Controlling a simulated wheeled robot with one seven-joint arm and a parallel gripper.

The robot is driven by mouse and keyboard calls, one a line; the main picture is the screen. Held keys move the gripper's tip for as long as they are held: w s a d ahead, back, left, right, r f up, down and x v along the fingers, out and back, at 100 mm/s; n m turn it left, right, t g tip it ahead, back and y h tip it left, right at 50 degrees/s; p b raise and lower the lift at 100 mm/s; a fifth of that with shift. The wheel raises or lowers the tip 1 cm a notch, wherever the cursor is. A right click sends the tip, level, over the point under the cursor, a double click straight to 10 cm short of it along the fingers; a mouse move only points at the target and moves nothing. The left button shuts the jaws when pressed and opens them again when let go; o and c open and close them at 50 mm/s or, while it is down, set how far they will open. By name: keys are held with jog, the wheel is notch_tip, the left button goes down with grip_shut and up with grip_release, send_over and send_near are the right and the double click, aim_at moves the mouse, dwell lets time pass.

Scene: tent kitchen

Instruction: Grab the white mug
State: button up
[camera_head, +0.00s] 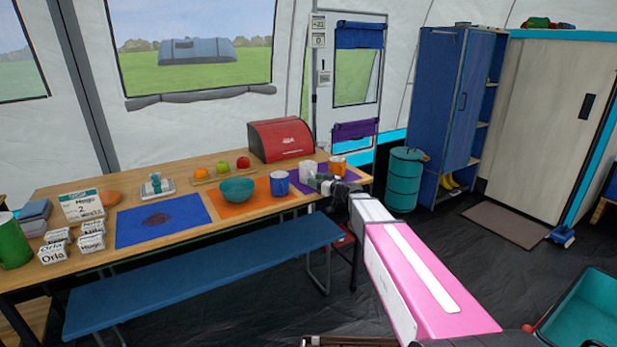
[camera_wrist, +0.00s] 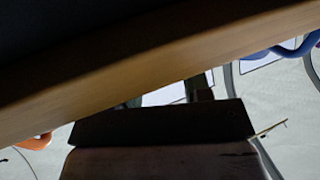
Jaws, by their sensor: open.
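The white mug (camera_head: 306,171) stands near the right end of the wooden table in the head view, between a blue mug (camera_head: 279,183) and an orange mug (camera_head: 338,165). My gripper (camera_head: 318,180) is at the table's right front, close beside the white mug and in front of its lower right part. In the wrist view my gripper (camera_wrist: 167,93) is open, with a pale patch between the dark fingers. I cannot tell whether that patch is the white mug. I cannot tell whether the fingers touch it.
The table edge (camera_wrist: 150,70) crosses the wrist view very near the camera and hides much. A teal bowl (camera_head: 237,190) sits left of the blue mug, and a red bread box (camera_head: 281,140) stands behind. A blue bench (camera_head: 205,275) runs along the table's front.

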aim_at(315, 171)
jog(key=shift+w+a, duration=0.35)
jog(key=shift+a, duration=0.05)
grip_shut()
jog(key=shift+r, duration=0.1)
jog(key=shift+r, duration=1.9)
jog(key=s+a+r, duration=0.7)
jog(key=a, duration=0.1)
jog(key=shift+s+a, duration=0.3)
jog(key=shift+a, duration=0.05)
dwell(1.5)
